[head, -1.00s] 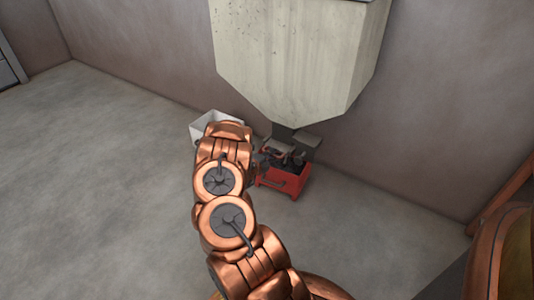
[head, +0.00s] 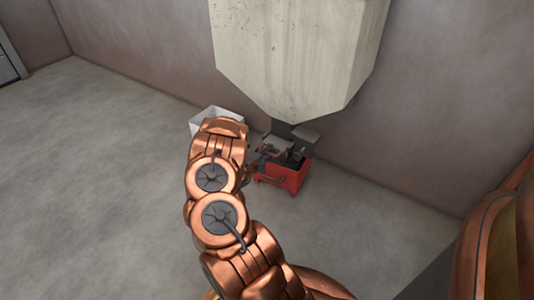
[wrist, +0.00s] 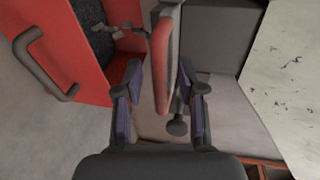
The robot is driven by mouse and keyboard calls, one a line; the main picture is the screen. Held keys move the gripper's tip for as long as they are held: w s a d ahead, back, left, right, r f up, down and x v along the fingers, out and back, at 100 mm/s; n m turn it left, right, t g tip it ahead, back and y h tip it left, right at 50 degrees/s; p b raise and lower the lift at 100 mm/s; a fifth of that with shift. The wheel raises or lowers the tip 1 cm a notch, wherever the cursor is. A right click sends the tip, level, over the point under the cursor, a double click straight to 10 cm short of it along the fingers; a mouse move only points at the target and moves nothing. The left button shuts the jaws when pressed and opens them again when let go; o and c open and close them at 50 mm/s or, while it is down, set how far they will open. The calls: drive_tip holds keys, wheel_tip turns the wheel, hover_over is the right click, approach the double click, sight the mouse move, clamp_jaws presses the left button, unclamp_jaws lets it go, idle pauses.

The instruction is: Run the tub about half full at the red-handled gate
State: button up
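The red tub (head: 284,180) sits on the floor under the hopper spout (head: 290,130); its wall and dark side handle (wrist: 45,62) show at left in the wrist view. Dark grainy material (wrist: 95,35) shows inside the tub, but its level cannot be judged. The red gate handle (wrist: 163,60) stands upright in the wrist view, between the fingers of my gripper (wrist: 163,100). My gripper is open, with a gap visible on each side of the handle. In the head view my gripper (head: 262,158) is small and partly hidden beside the tub's upper left.
The pale hopper (head: 295,60) hangs above the tub and its side (wrist: 290,75) is close at right in the wrist view. A white bin (head: 205,122) stands left of the tub, partly behind my arm. The floor at left is clear.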

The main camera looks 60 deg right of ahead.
drive_tip(key=v, duration=1.2)
